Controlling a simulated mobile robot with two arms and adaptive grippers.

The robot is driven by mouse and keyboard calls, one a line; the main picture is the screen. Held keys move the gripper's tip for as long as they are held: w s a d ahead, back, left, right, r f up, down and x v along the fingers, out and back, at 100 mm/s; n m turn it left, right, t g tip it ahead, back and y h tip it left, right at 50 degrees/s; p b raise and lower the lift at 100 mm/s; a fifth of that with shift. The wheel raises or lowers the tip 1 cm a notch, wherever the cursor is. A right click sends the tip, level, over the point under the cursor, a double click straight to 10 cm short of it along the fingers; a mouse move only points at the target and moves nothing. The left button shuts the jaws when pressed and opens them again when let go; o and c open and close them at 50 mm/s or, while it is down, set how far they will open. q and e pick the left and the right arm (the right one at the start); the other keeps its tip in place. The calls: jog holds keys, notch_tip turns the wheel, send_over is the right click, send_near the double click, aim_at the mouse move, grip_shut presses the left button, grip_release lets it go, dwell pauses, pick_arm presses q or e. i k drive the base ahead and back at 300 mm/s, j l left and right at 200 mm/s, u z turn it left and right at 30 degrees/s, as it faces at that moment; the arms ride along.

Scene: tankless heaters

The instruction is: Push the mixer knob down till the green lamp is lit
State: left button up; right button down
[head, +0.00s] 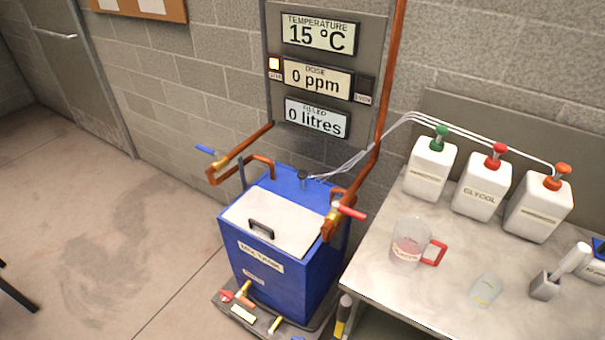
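A blue mix tank (285,284) with a pale lid (276,230) stands against the block wall. A small black knob (303,175) stands upright on the back of its top, next to thin pale hoses; it looks like the mixer knob. On the panel above, a small lamp (274,63) left of the dose display glows pale orange-white. A second lamp (364,86) right of that display is dark. No lamp shows green. Neither of my grippers is in view, and nothing touches the knob.
Copper pipes with a blue-handled valve (207,150) and a red-handled valve (349,211) flank the tank top. Displays read 15 °C, 0 ppm and 0 litres. A table (410,296) at right holds white pump bottles (480,187), a jug (409,243) and a beaker (485,290). Floor at left is mostly clear.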

aim_at(301, 175)
jog(key=i+j+z, duration=0.15)
jog(key=z, duration=0.25)
jog(key=j+z, duration=0.35)
jog(key=i+j+z, duration=0.1)
jog(key=j+z, duration=0.55)
jog(key=z, duration=0.15)
jog(key=j+z, duration=0.1)
jog(key=j, duration=0.9)
jog(key=k+j+z, duration=0.1)
jog(key=j, duration=0.95)
